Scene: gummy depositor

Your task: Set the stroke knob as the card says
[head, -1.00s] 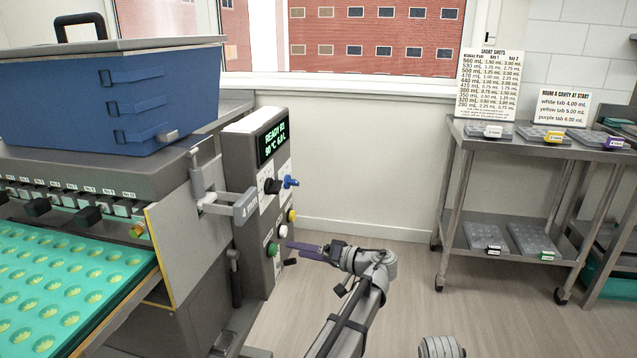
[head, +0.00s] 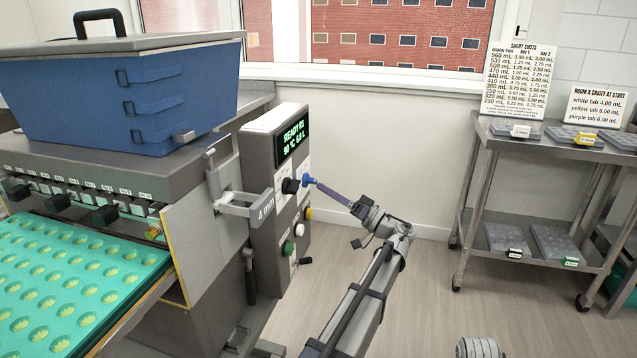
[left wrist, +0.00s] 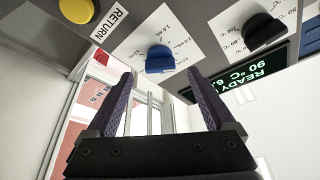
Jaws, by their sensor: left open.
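The blue knob (head: 309,180) is on the side panel of the depositor's control box; it also shows in the left wrist view (left wrist: 160,60), on a white plate with marks in mL. My left gripper (head: 319,186) is open and empty, its tips close to the blue knob. In the left wrist view my gripper (left wrist: 160,80) has the knob in line with the gap between its fingers; contact cannot be told. A "SHORT SHOTS" card (head: 518,78) and a cavity card listing white 4.00, yellow 5.00 and purple 6.00 mL (head: 596,106) stand on the steel cart. My right gripper is out of view.
A black knob (head: 290,186), yellow button (head: 309,214), white button (head: 299,230) and green button (head: 288,248) share the panel. The display (head: 292,141) reads READY. The blue hopper (head: 120,95) and teal mould tray (head: 75,280) are at left. The floor between machine and cart is clear.

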